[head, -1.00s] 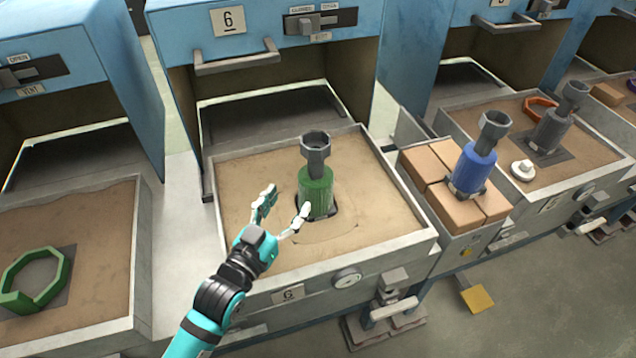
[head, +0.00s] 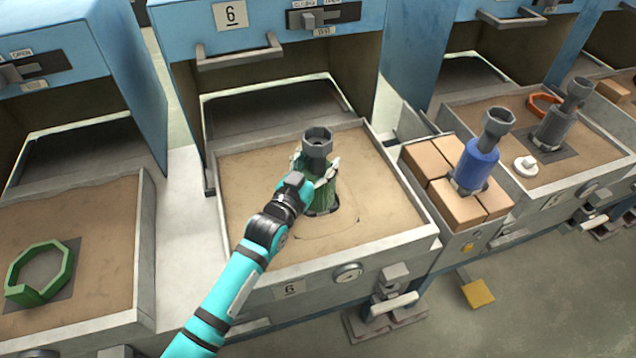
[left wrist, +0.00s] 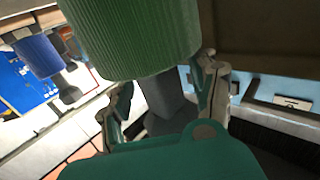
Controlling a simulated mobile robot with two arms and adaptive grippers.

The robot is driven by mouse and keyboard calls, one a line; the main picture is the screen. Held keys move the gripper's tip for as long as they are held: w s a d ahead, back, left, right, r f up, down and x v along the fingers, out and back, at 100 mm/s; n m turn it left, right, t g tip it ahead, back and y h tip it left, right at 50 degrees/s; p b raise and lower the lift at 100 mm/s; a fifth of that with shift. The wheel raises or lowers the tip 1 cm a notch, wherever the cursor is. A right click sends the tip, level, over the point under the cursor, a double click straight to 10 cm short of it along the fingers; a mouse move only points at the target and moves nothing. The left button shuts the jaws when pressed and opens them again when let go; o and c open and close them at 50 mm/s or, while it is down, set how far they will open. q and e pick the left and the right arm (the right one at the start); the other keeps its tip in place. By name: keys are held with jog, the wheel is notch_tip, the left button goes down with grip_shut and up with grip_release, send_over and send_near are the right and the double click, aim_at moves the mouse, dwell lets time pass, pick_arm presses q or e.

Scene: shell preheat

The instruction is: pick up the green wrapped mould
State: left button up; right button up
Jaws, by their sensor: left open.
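The green wrapped mould (head: 324,190) stands upright in the sand of tray 6, with a grey octagonal cup (head: 317,144) on top. My left gripper (head: 318,168) is at the mould's upper part, its open fingers on either side of it. In the left wrist view the ribbed green mould (left wrist: 135,35) fills the top, and the left gripper's fingers (left wrist: 165,98) spread to both sides near it. I cannot tell whether either finger touches it. My right gripper is not in view.
The sand tray (head: 400,247) has raised metal walls, and the blue oven 6 (head: 275,25) stands open behind it. To the right, a blue mould (head: 476,165) stands on tan blocks (head: 455,207). A green octagonal ring (head: 42,272) lies on the left tray's sand.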

pick_arm(q)
grip_shut()
dwell(0.4)
dwell(0.5)
jog(key=shift+r, duration=0.1)
